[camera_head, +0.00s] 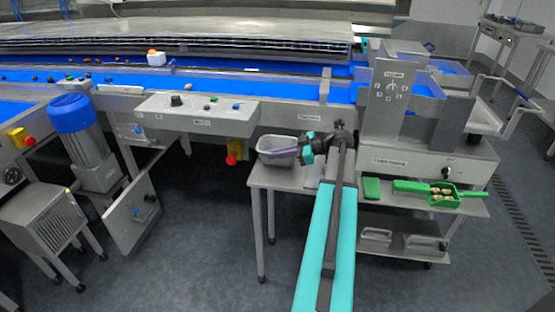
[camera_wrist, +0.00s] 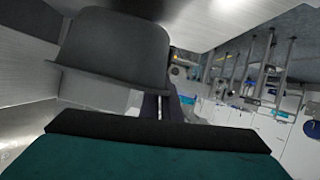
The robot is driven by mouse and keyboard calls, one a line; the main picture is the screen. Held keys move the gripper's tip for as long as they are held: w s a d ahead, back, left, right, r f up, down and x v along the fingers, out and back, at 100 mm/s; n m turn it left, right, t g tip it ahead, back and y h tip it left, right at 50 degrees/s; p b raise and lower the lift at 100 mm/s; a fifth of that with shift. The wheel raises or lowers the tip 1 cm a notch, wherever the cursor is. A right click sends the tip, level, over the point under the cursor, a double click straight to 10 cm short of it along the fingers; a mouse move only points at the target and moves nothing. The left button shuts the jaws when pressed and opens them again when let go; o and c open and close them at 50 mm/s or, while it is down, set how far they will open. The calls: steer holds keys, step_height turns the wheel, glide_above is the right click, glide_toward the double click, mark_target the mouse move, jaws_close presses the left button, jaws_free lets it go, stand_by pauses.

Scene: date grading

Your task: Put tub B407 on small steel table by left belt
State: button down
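A grey open tub (camera_head: 268,155) is at the left end of the small steel table (camera_head: 262,178), beside the belt. Its label cannot be read, and I cannot tell whether it rests on the top or hangs just above it. My gripper (camera_head: 288,152) reaches in from the right, with a dark purplish finger across the tub's right side. In the wrist view the tub (camera_wrist: 115,45) fills the upper left, close to the dark fingers (camera_wrist: 160,105). Whether the fingers grip its wall is hidden.
The blue belt (camera_head: 260,83) and a control box (camera_head: 195,112) with a red stop button (camera_head: 231,160) lie behind and left. A green tray (camera_head: 458,200) with dates and a green scoop stand on the shelf at right. A blue motor (camera_head: 72,114) stands at left.

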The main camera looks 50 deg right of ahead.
steer(key=shift+f, duration=1.25)
steer(key=shift+f, duration=0.2)
steer(key=c, duration=2)
jaws_free()
steer(key=shift+r, duration=0.25)
steer(key=shift+s+d, duration=0.2)
steer(key=shift+s, duration=0.15)
steer(key=b+v, duration=0.1)
steer(key=v, duration=1)
steer(key=shift+r, duration=0.15)
steer(key=shift+s, duration=0.15)
